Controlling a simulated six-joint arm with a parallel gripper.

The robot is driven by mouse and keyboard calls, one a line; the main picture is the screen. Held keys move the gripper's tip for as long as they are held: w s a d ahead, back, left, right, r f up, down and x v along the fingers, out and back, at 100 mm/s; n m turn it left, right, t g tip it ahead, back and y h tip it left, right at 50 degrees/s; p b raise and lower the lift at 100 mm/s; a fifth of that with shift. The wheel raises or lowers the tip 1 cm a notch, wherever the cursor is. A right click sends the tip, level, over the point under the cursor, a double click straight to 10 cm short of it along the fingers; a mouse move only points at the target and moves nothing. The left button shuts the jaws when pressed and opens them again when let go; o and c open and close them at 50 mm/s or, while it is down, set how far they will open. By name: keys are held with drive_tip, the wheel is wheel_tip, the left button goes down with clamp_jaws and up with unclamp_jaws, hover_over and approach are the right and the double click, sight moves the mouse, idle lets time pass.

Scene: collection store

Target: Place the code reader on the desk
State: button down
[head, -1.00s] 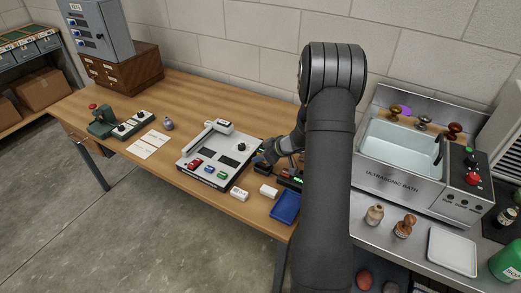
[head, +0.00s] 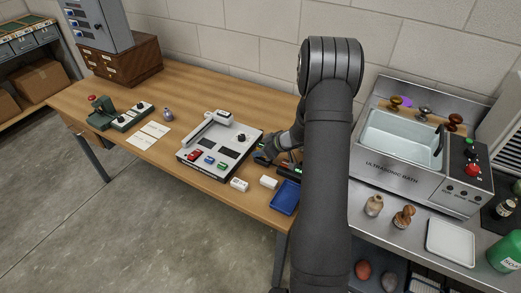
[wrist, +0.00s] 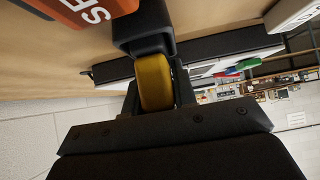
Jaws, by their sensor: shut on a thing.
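My gripper (head: 272,152) is low over the wooden desk (head: 200,92), beside the right edge of the grey control unit, and is partly hidden by my arm. In the wrist view my gripper (wrist: 150,75) is shut on the code reader (wrist: 157,82), of which a yellow rounded part shows between the dark fingers. The rest of the reader is hidden by the fingers. The desk top shows close behind the fingers in the wrist view (wrist: 215,22). Whether the reader touches the desk, I cannot tell.
The control unit (head: 215,146) with coloured buttons stands left of my gripper. White blocks (head: 239,185) and a blue tray (head: 285,197) lie in front. An orange lettered thing (wrist: 85,8) is close in the wrist view. The ultrasonic bath (head: 398,165) stands right.

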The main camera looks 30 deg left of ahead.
drive_tip(key=c, duration=1.1)
unclamp_jaws()
drive_tip(key=v, duration=1.7)
drive_tip(key=shift+d+r, duration=0.1)
drive_tip(key=shift+d, duration=0.1)
drive_tip(key=x, duration=1.7)
drive_tip(key=shift+a, duration=0.2)
